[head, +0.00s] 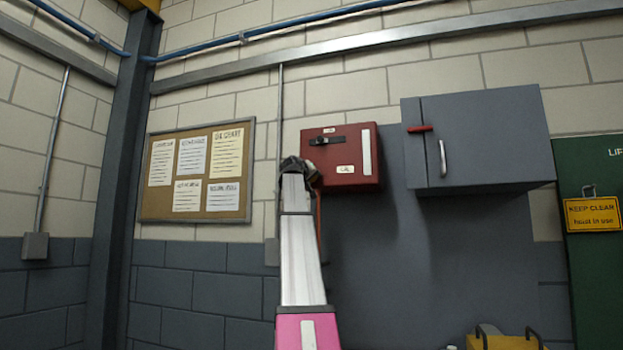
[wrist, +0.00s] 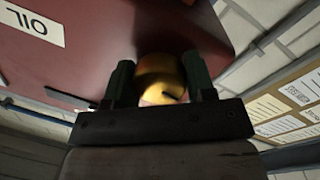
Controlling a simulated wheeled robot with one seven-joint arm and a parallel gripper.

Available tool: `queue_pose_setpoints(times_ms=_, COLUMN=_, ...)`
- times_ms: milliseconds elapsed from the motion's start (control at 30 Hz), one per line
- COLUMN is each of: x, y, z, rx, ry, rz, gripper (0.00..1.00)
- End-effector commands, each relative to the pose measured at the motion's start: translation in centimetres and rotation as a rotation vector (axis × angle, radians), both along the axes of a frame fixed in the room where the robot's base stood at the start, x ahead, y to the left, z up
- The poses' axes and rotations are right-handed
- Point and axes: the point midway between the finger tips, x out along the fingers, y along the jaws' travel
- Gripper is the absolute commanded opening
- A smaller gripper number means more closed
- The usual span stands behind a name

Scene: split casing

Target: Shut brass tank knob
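In the head view the red tank (head: 345,187) hangs on the wall, right of the notice board. My gripper (head: 300,170) is at its lower left edge, and my arm hides the knob there.
A grey wall cabinet (head: 480,135) with a red lever hangs right of the tank. The notice board (head: 197,172) is to the left. A green locker (head: 590,240) with a yellow keep-clear sign stands at far right. A yellow object (head: 505,340) with dark handles is low at the right.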

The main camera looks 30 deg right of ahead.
Motion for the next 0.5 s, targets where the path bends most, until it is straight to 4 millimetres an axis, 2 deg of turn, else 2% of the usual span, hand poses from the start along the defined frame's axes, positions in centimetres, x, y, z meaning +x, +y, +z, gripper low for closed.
queue_pose_setpoints(times_ms=267, x=-0.04, y=-0.02, z=0.06, rx=0.026, ry=-0.032, rz=-0.002, gripper=0.27)
queue_pose_setpoints(times_ms=500, x=-0.03, y=0.00, z=0.08, rx=0.119, ry=-0.140, rz=-0.001, gripper=0.27)
